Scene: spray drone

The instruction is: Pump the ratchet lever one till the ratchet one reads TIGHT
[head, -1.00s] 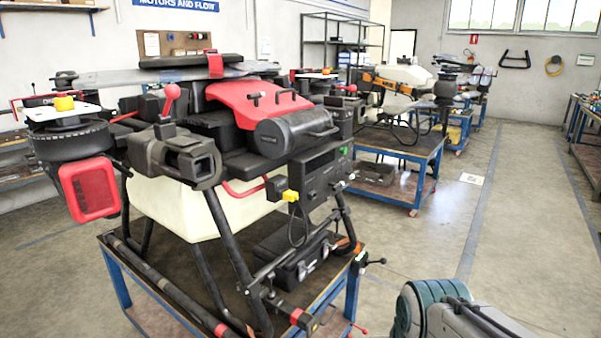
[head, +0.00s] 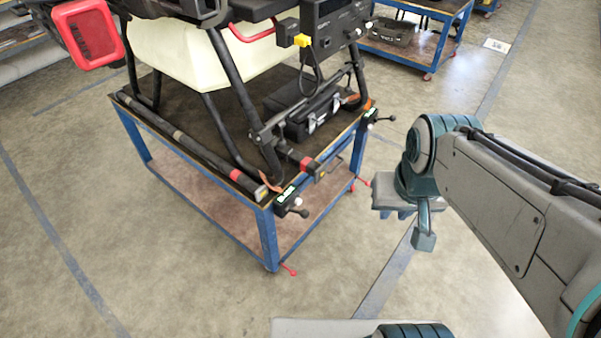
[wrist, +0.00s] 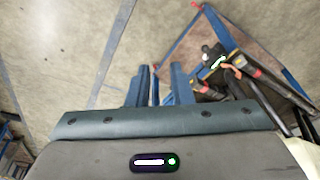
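Two ratchets sit on the front edge of the cart. The near ratchet (head: 287,196) is at the near corner, with a small lit display and a dark lever (head: 302,211) pointing right. The far ratchet (head: 372,115) is at the right corner, with its lever (head: 388,118) also pointing right. I cannot tell which is ratchet one, and the display text is too small to read. My gripper (head: 393,214) is in free air to the right of the cart, apart from both levers. In the wrist view its fingers (wrist: 160,72) are apart with nothing between them; a ratchet (wrist: 212,62) shows beyond, to the right.
The drone (head: 195,55) stands on the blue-framed cart (head: 190,205), its dark legs near the ratchets. A black case (head: 303,110) lies on the cart top. Red-tipped feet stick out low at the cart's legs.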

